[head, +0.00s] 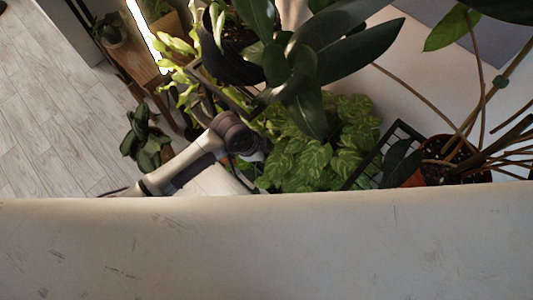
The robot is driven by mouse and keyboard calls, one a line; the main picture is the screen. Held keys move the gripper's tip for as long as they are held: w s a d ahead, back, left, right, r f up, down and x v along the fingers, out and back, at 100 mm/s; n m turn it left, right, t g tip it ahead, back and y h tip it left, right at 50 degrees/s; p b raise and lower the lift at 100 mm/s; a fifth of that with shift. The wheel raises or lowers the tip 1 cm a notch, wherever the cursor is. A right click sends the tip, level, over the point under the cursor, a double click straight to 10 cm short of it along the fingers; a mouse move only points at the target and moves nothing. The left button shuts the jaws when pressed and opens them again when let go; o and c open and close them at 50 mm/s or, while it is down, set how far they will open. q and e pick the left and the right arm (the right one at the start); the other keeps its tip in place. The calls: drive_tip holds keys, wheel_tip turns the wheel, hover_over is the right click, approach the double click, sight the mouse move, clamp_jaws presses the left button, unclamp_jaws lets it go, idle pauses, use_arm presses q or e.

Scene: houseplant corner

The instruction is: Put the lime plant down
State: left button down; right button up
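A plant with bright lime-green leaves (178,46) shows at the upper left of the head view. Its pot cannot be made out. My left arm comes in from the lower left, and its dark gripper (205,92) reaches up among the leaves, beside the lime-green ones. Foliage covers part of the gripper, so I cannot tell whether its fingers are open or shut on anything. My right gripper is not in view.
Large dark leaves (335,45) hang in front of the upper middle. A bushy variegated plant (310,155) stands right of my arm, with a black wire rack (383,150) and a potted plant (440,160) farther right. A pale surface (270,250) fills the bottom. Wooden floor (50,120) is clear at left.

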use_arm(q)
drive_tip(key=c, duration=1.8)
unclamp_jaws()
drive_tip(key=shift+f, duration=0.15)
drive_tip(key=o, duration=0.5)
drive_tip(key=s+a+r, duration=0.1)
drive_tip(key=a, duration=0.3)
drive_tip(key=s+a+r, duration=0.1)
drive_tip(key=a, duration=0.3)
drive_tip(key=s+a+r, duration=0.1)
drive_tip(key=a, duration=0.3)
drive_tip(key=shift+s+a, duration=0.3)
drive_tip(key=shift+s, duration=0.05)
